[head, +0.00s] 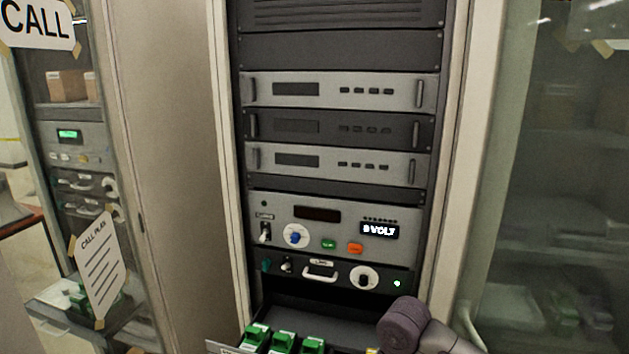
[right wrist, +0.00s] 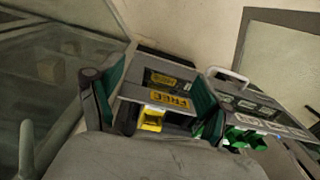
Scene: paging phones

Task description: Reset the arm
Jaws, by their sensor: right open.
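My right gripper (right wrist: 160,84) shows in the right wrist view. Its two fingers with dark green pads stand wide apart and open. Between them, farther off, lies a grey panel with a yellow lettered label (right wrist: 170,101) and a yellow block (right wrist: 151,119). I cannot tell how far the fingers are from these, and nothing is seen gripped. In the head view a rounded grey-purple part of my right arm (head: 404,324) comes in at the bottom, right of centre, in front of the rack's open drawer. My left gripper is in neither view.
An equipment rack (head: 340,183) fills the middle, with a lit "VOLT" display (head: 380,231). Its lower panel has a white handle (head: 320,271). Green blocks (head: 284,341) sit in the drawer. Glass doors (head: 545,190) stand right; a "CALL PLAN" sheet (head: 98,265) hangs left.

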